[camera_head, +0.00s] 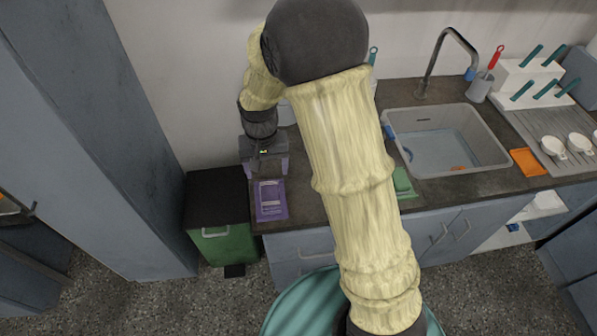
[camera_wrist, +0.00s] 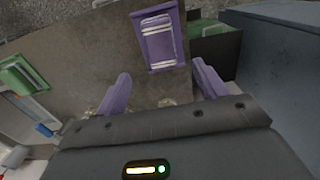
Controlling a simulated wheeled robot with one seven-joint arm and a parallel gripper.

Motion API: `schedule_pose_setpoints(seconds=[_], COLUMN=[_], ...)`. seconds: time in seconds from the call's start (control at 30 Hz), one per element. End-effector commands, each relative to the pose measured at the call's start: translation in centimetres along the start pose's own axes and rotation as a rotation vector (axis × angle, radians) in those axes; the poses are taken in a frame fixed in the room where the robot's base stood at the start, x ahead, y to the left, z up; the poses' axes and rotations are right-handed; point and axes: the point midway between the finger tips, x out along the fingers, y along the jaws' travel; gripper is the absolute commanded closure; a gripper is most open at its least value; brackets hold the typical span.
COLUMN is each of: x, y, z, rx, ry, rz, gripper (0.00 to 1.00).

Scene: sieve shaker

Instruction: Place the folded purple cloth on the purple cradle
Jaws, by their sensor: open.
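The purple cradle (camera_head: 284,217) lies flat near the front left edge of the dark counter. It also shows at the top of the wrist view (camera_wrist: 183,64). A folded purple cloth (camera_head: 270,200) with pale stripes appears to lie inside its border, roughly square to it; the cloth is clearer in the wrist view (camera_wrist: 159,42). My gripper (camera_head: 266,168) is behind the cradle, towards the wall, pointing down. In the wrist view its two purple fingers (camera_wrist: 162,84) are wide apart with only bare counter between them. The cloth is apart from both fingers.
A green bin (camera_head: 225,245) stands left of the counter. A green folded item (camera_head: 402,182) lies on the counter to the right, partly behind my arm. The sink (camera_head: 448,140), an orange item (camera_head: 528,162) and a rack with cups (camera_head: 553,146) are further right.

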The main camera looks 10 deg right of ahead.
Motion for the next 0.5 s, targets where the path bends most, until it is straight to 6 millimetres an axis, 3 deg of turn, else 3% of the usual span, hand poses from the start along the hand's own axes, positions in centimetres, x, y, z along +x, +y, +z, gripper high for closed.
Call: schedule_pose_setpoints(seconds=[0.13,0.23,0.5], x=[-1.2,-2.7,-5.9], y=[2.0,4.7,12.0], z=[0.9,2.4,9.2], rx=[0.003,0.002,-0.018], ry=[0.024,0.062,0.188], rz=[-0.009,-0.019,-0.017], gripper=[0.29,0.29,0.29])
